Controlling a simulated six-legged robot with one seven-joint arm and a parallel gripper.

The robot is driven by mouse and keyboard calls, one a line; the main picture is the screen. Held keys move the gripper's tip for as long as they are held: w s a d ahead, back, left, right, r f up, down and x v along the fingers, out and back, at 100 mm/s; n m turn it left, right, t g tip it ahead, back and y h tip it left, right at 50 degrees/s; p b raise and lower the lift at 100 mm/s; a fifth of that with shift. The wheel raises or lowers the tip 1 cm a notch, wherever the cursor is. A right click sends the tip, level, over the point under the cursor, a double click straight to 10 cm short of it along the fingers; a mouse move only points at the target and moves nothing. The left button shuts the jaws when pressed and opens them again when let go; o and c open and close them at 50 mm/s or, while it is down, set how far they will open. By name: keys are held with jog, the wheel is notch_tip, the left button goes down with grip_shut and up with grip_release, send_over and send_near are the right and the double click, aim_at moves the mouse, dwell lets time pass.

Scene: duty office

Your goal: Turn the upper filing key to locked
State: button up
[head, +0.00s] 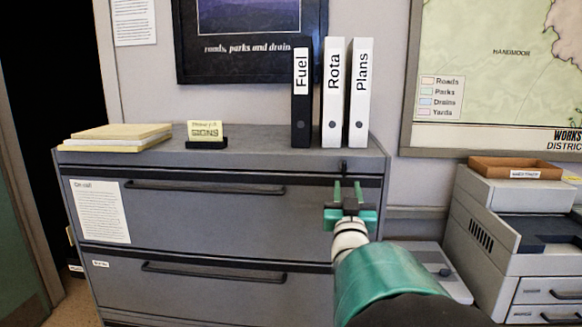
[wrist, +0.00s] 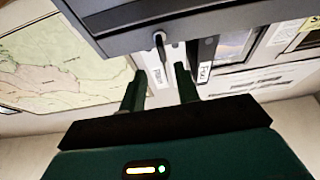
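The upper filing key (head: 343,167) is a small dark piece at the top right of the grey filing cabinet (head: 230,222), above the right end of the upper drawer. In the wrist view the key (wrist: 160,42) is a dark stub pointing toward the gap between my fingers. My gripper (head: 347,189) is open, its two green fingers apart with nothing between them. It is just below the key in the head view. In the wrist view my gripper (wrist: 160,72) stops short of the key. I cannot tell which way the key is turned.
Binders marked Fuel (head: 302,100), Rota (head: 333,95) and Plans (head: 359,95) stand on the cabinet top above the key. A sign block (head: 205,132) and papers (head: 115,138) lie further left. A printer (head: 505,215) with a wooden tray (head: 525,168) stands at the right.

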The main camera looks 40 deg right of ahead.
aim_at(344, 171)
jog(key=x, duration=0.9)
jog(key=shift+a+f, duration=0.1)
grip_shut()
